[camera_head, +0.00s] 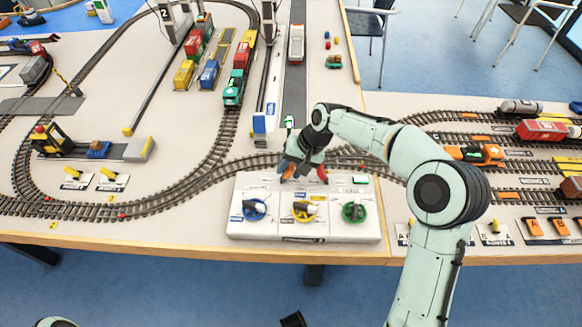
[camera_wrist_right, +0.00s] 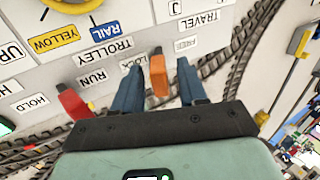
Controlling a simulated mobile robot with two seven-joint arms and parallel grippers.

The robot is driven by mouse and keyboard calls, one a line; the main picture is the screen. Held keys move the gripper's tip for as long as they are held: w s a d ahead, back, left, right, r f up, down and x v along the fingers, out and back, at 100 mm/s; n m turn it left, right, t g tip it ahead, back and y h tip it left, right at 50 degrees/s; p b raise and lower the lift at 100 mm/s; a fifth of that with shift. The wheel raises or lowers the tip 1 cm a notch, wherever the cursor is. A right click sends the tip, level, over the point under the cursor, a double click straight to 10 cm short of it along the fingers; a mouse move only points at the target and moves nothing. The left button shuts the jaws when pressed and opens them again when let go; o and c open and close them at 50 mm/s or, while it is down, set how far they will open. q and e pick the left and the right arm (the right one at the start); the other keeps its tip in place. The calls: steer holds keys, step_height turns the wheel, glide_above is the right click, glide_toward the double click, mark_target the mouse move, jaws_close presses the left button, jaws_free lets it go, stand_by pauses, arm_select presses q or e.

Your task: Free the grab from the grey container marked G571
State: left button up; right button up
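My right gripper (camera_head: 303,170) is low over the white control panel (camera_head: 235,222). In the right wrist view its two blue fingers (camera_wrist_right: 158,82) are apart, one on each side of an orange lever (camera_wrist_right: 158,72). Contact with the lever cannot be made out. Labels LOCK and FREE lie near the lever, and a red lever (camera_wrist_right: 75,103) stands by the RUN and HOLD labels. A crane leg marked 2 (camera_head: 165,14) shows at the top edge of the head view. I cannot make out the grab or the marking G571. My left gripper is out of view.
Blue (camera_head: 254,209), yellow (camera_head: 304,210) and green (camera_head: 354,211) dials sit along the panel's front. Model tracks curve behind it. Wagons stand on the right tracks.

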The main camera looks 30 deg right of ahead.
mark_target(281, 179)
jaws_close()
